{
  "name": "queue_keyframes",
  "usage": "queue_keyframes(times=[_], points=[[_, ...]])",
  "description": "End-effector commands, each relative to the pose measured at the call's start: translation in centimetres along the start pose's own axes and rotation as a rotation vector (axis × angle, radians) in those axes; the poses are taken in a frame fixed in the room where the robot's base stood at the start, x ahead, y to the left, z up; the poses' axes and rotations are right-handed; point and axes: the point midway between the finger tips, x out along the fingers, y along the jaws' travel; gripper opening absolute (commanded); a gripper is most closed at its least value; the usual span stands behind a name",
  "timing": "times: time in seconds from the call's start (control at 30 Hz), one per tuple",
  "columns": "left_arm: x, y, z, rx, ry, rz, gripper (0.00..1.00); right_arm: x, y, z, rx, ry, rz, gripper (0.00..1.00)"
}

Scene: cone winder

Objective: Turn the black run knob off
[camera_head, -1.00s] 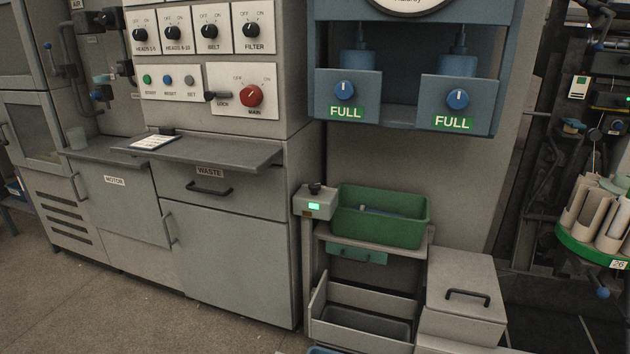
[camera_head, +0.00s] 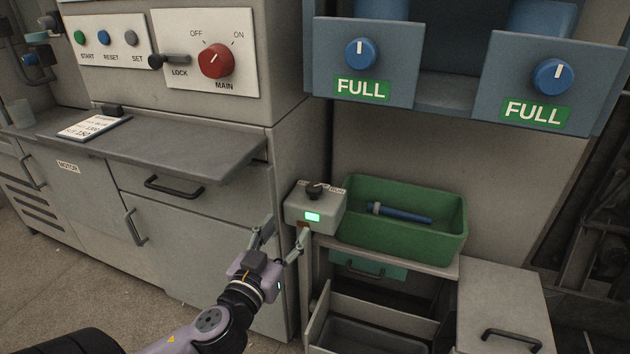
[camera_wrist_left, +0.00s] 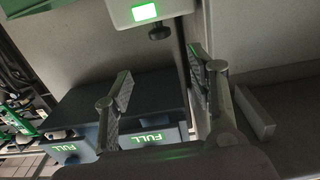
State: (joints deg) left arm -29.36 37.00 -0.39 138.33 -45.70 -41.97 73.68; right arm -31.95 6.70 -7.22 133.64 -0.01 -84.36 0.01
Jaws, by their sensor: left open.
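The black run knob (camera_head: 314,190) sits on top of a small grey control box (camera_head: 303,214) with a lit green indicator, on a stand left of the green bin. A label behind the knob is partly hidden. My left gripper (camera_head: 284,236) is open and empty, just below and in front of the box. In the left wrist view the fingers (camera_wrist_left: 166,88) are spread. The box (camera_wrist_left: 144,10) with its green light is at the top there, and a black knob (camera_wrist_left: 159,33) shows at its edge. My right gripper is not in view.
A green bin (camera_head: 400,246) holding a blue tool (camera_head: 400,213) stands right of the box. A grey shelf (camera_head: 190,150) juts out at left. Blue housings with FULL labels (camera_head: 361,89) hang above. A lidded grey box (camera_head: 505,300) is at lower right.

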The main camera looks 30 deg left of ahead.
Motion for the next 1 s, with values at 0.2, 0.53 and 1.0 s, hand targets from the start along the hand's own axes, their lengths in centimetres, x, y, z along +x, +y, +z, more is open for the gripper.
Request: queue_keyframes(times=[0.2,0.53,1.0], points=[[3.2,0.0,-0.1,0.004,0.003,-0.001,0.52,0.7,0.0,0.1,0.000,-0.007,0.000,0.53],[8.8,-0.2,-0.1,0.005,0.002,-0.004,0.52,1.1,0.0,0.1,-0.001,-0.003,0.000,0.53],[15.7,-0.2,0.1,0.001,-0.002,-0.004,0.52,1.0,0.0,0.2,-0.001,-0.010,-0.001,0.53]])
